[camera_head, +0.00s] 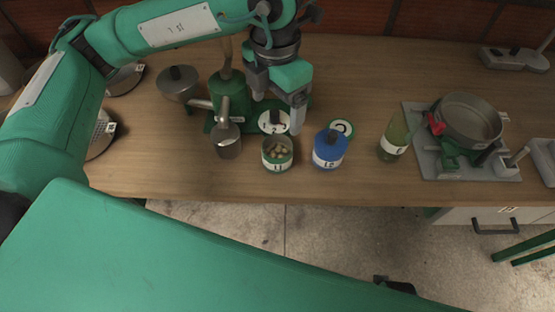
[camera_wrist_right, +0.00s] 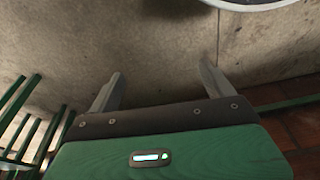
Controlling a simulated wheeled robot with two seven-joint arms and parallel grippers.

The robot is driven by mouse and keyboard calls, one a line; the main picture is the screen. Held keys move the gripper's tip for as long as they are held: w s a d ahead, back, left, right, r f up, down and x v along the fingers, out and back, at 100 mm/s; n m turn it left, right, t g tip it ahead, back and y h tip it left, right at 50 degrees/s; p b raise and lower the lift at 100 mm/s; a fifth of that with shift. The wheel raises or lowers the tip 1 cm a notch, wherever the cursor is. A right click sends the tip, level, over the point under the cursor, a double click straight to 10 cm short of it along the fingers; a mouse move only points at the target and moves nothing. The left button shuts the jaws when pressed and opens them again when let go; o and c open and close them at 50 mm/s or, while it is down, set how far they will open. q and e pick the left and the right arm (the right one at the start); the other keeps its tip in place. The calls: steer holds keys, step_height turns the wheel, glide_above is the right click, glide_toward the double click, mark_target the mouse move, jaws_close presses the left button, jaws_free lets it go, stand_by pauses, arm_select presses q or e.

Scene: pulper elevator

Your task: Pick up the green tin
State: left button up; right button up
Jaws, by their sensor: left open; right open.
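The green tin (camera_head: 277,160) stands on the wooden table, open at the top, with a white label and several pale lumps inside. My left gripper (camera_head: 279,103) is open and empty, pointing down above the table, behind the tin and apart from it. A white round piece with a dark mark (camera_head: 274,121) lies just behind the tin, partly below the gripper. My right gripper (camera_wrist_right: 160,84) is open and empty in the right wrist view, over bare floor.
A green pulper-like machine (camera_head: 228,95) and metal cup (camera_head: 228,143) are left. A green bottle (camera_head: 396,135) and scale with pan (camera_head: 468,118) are right.

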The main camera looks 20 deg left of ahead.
arm_select(q)
glide_toward(278, 149)
steer(key=s, duration=0.1)
steer(key=s+f, duration=0.1)
steer(key=s, duration=0.1)
steer(key=shift+s+d+f, duration=0.1)
steer(key=shift+d+f, duration=0.15)
steer(key=shift+d, duration=0.1)
step_height(278, 149, down, 5)
steer(key=shift+r, duration=0.2)
steer(key=c, duration=1.1)
arm_select(e)
steer(key=shift+r, duration=0.65)
arm_select(q)
steer(key=shift+w+r, duration=0.15)
steer(key=shift+w, duration=0.05)
